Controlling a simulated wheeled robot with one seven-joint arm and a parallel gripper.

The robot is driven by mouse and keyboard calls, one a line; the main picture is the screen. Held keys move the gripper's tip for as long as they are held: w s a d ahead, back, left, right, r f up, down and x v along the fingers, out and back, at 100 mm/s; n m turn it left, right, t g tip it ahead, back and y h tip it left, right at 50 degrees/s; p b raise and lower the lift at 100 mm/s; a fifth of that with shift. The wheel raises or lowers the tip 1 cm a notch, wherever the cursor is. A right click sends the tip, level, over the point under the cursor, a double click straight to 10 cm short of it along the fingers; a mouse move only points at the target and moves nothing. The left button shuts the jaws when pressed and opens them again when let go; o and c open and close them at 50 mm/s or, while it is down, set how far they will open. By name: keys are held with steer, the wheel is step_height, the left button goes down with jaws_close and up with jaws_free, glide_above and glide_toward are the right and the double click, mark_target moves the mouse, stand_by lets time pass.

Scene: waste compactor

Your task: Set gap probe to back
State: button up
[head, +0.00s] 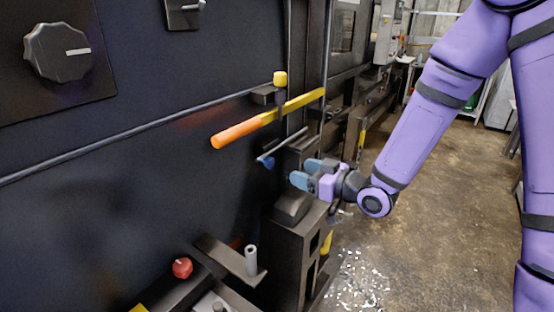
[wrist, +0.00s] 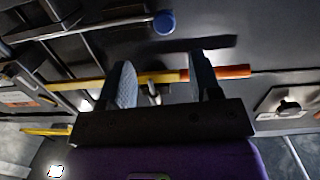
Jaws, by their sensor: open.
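No label marks the gap probe, so I cannot tell which part it is. A yellow bar with an orange grip (head: 238,133) runs along the black machine front in the head view. It also crosses behind my fingers in the wrist view, its orange grip (wrist: 228,72) to the right. Below it in the head view is a thin rod with a blue end (head: 266,162); the blue end (wrist: 164,22) is at the top of the wrist view. My gripper (head: 303,171) is open, right of the blue end and below the bar. In the wrist view my gripper (wrist: 161,62) has nothing clearly held.
A yellow-capped post (head: 280,79) stands by the bar. A black pedestal (head: 288,245) is below my gripper. A red knob (head: 182,268) and an upright grey pin (head: 251,260) are lower left. A black dial (head: 58,51) is upper left. Open floor (head: 430,220) lies right.

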mark_target(272, 163)
steer(key=shift+y, duration=0.5)
steer(key=x, duration=1.1)
steer(key=shift+s+f, duration=0.1)
steer(key=shift+f, duration=0.1)
